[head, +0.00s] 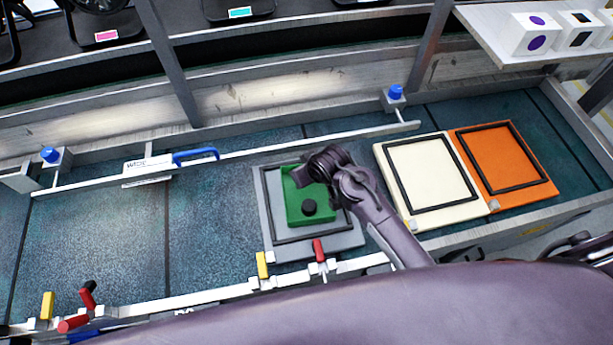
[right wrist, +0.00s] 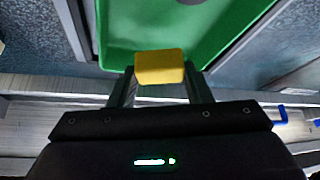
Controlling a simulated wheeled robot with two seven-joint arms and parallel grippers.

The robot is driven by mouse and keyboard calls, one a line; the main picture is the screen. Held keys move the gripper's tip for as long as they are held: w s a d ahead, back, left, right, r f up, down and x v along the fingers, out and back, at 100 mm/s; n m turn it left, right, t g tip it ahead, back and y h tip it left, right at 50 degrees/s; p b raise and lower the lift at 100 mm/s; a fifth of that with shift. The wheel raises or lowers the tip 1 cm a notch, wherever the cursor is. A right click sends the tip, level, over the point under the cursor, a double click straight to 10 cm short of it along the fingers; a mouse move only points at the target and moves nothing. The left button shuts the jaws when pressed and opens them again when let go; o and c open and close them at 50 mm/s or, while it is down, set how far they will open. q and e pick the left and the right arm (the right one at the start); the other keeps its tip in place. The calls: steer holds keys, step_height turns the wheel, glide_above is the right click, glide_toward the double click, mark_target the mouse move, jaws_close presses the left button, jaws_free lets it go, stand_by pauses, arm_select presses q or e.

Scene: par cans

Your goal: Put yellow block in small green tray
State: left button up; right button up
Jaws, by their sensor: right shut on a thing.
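The small green tray (head: 308,204) lies on a grey framed board in the middle of the head view. It fills the upper part of the right wrist view (right wrist: 215,35), with a dark round spot on it. The yellow block (right wrist: 160,67) is between the fingers of my right gripper (right wrist: 160,88), which is shut on it. In that view the block overlaps the tray's near edge; its height above the tray is hard to tell. In the head view my right gripper (head: 318,168) is over the tray's upper part and hides the block. My left gripper is not in view.
The grey board (head: 349,240) has a black frame. A cream board (head: 431,176) and an orange board (head: 500,167) lie to the right. Metal rails with blue, red and yellow handles run behind and in front. The blue-grey surface at left (head: 110,240) is mostly clear.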

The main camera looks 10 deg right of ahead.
steer(key=shift+f, duration=1.75)
steer(key=shift+f, duration=0.1)
steer(key=o, duration=1)
steer(key=shift+c, duration=0.2)
steer(key=v, duration=1.2)
